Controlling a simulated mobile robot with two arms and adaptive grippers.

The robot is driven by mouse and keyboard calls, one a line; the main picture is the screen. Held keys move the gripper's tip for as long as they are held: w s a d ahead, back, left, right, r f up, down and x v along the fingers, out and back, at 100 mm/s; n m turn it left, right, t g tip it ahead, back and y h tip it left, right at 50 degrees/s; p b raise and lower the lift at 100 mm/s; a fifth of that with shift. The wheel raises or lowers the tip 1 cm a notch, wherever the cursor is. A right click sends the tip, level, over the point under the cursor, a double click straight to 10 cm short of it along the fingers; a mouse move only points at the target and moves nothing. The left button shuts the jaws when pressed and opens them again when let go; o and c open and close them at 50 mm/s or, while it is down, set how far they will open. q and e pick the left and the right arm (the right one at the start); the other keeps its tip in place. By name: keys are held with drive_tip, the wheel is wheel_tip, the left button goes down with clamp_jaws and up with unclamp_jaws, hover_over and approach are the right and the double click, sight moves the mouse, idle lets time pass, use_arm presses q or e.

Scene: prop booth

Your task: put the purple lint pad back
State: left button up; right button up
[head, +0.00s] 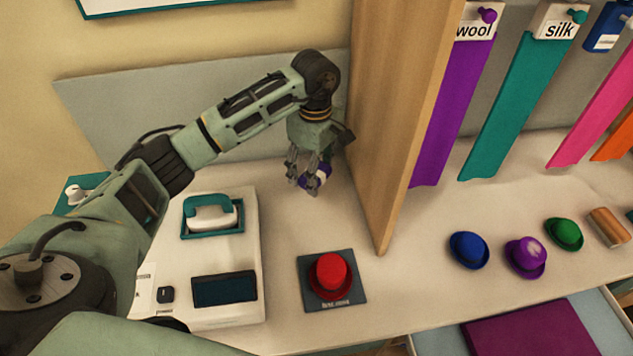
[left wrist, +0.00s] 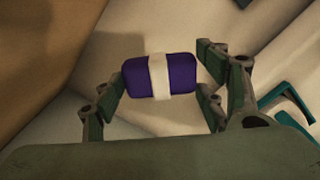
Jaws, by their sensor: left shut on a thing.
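The purple lint pad (head: 319,177) has a white band around its middle. My left gripper (head: 306,182) is shut on it, just left of the tall wooden divider and over the pale table. In the left wrist view the pad (left wrist: 180,76) lies between the two fingers of the left gripper (left wrist: 162,82), its band running across it. In the head view the fingers hide part of the pad. I cannot tell whether it touches the table. My right gripper is not in view.
A red hat (head: 330,272) stands on a dark mat. The wooden divider (head: 395,120) separates this side from small hats and hanging ribbons. Table near the divider's foot is clear.

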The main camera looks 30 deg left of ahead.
use_arm(q)
drive_tip(key=shift+f, duration=0.15)
drive_tip(key=p, duration=0.2)
hover_over(316, 205)
drive_tip(key=f, duration=0.4)
drive_tip(key=shift+s+d+f, duration=0.1)
drive_tip(key=shift+s+f, duration=0.15)
drive_tip(key=shift+f, duration=0.4)
wheel_tip(316, 205, down, 3)
drive_tip(key=shift+f, duration=0.1)
drive_tip(key=shift+w+f, duration=0.1)
drive_tip(key=shift+f, duration=0.25)
drive_tip(key=o, duration=1.1)
drive_tip(key=shift+c, duration=0.2)
drive_tip(key=shift+o, duration=0.4)
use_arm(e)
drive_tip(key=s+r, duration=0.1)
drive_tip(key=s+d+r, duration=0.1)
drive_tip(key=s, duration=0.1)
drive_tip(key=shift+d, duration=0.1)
